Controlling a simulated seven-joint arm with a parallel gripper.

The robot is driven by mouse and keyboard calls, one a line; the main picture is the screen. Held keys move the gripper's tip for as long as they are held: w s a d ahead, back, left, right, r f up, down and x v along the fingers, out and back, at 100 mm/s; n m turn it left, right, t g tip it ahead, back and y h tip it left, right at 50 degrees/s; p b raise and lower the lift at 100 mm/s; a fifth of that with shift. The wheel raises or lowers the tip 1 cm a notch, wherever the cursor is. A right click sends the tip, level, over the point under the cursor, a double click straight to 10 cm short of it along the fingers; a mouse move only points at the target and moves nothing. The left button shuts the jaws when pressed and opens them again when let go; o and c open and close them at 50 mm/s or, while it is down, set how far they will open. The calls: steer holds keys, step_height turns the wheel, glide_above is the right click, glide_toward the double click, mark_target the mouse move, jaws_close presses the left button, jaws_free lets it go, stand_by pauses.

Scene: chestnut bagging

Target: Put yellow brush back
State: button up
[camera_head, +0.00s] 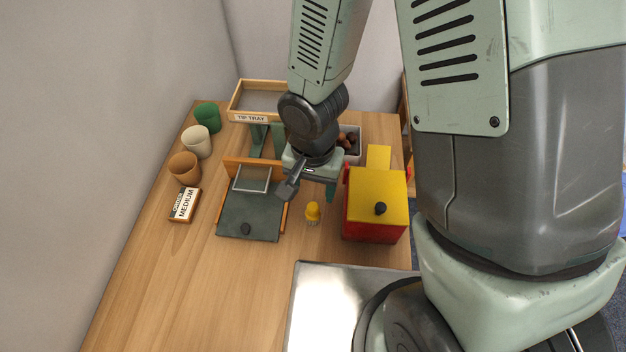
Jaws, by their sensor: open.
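The yellow brush (312,213) is small and stands on the wooden table, between the dark grey board and the red box. Its lower part looks paler than its top. My gripper (311,194) is open, above and just behind the brush in the picture. One dark finger reaches to the left of the brush and a greenish finger shows to its right. Nothing shows between the fingers. The brush appears apart from the fingers, but the height between them cannot be told. My wrist hides part of the table behind.
A red box with a yellow lid (364,196) stands close on the right. A grey board with a black knob (250,217) lies left. Three cups (197,143), a MEDIUM sign (184,205), a tip tray (249,117) and a chestnut bin (356,156) stand around. The front left table is clear.

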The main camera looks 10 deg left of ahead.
steer(key=shift+r, duration=0.7)
steer(key=w+d+r+t, duration=0.15)
steer(key=d+r, duration=0.25)
steer(key=r, duration=0.4)
steer(key=w+d+r+t, duration=0.15)
steer(key=d+r, duration=0.25)
steer(key=r, duration=0.4)
steer(key=s+d+r+n+t, duration=0.1)
steer(key=s+d+r, duration=0.2)
steer(key=s+r, duration=0.2)
steer(key=s+d+r+n+t, duration=0.1)
steer(key=s+d+r, duration=0.3)
steer(key=r, duration=0.6)
steer(key=shift+s+r+t, duration=0.2)
steer(key=shift+s+t, duration=0.1)
steer(key=shift+s, duration=0.15)
